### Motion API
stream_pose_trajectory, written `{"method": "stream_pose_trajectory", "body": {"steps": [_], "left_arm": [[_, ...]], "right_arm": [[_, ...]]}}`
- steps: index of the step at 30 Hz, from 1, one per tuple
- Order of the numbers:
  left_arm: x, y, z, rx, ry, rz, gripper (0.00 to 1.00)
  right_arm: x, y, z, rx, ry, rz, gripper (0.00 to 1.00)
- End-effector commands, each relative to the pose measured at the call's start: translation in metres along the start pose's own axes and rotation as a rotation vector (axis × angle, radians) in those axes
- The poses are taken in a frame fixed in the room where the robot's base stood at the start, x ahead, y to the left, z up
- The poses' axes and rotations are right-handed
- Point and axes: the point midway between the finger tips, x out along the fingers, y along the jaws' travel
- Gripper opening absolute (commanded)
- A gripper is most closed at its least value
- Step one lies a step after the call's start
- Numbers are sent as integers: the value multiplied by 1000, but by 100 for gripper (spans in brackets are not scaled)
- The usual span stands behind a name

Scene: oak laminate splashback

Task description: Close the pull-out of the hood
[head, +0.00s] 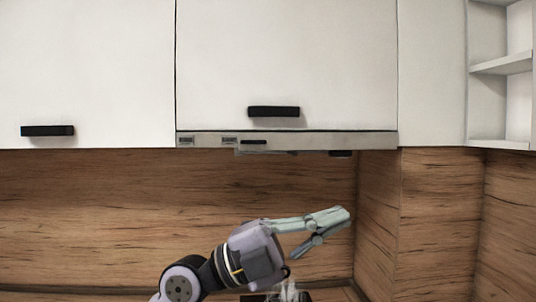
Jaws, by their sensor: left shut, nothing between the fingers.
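The hood (330,140) is a thin grey strip under the middle white wall cabinet. Its front carries small panels and a dark slot at the left. The front of the pull-out looks about level with the cabinet doors, and I cannot tell from this angle if any gap is left. My left gripper (344,217) is below the hood, in front of the wood splashback, pointing right. It is shut and empty, its pale green fingers clear of the hood in the picture. My right gripper is not in view.
White cabinet doors with black handles (274,111) (47,131) hang above and to the left. Open white shelves (502,66) are at the upper right. The wood splashback (120,215) lies behind. A small, unclear dark and whitish thing shows at the bottom edge.

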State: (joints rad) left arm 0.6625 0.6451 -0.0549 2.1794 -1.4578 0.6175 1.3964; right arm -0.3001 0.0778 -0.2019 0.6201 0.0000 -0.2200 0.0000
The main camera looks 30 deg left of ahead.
Motion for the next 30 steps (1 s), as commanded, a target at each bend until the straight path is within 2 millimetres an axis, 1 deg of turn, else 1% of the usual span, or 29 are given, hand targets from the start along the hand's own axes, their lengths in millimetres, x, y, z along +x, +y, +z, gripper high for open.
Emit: {"method": "stream_pose_trajectory", "body": {"steps": [1,2,3,5,6,8,9,12,15,17,20,23,30], "left_arm": [[1,-10,-1,91,-33,109,0],[0,-14,2,132,-71,173,0],[-5,-22,10,177,-139,246,0],[-17,-38,25,232,-268,331,0],[-27,-52,35,257,-363,366,0],[-45,-75,48,278,-505,393,0],[-57,-90,55,284,-593,396,0],[-84,-120,64,281,-764,378,0],[-99,-136,69,270,-857,359,0],[-102,-140,71,265,-878,354,0],[-98,-140,78,261,-884,355,0],[-87,-136,90,258,-881,357,0],[-56,-128,131,259,-881,359,0]], "right_arm": [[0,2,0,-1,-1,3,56],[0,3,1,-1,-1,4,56],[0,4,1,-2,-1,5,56],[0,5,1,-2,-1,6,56],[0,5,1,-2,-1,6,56],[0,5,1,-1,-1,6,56],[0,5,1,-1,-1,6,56],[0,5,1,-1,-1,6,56],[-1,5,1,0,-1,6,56],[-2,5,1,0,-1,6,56],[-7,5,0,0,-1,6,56],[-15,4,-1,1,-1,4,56],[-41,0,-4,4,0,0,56]]}}
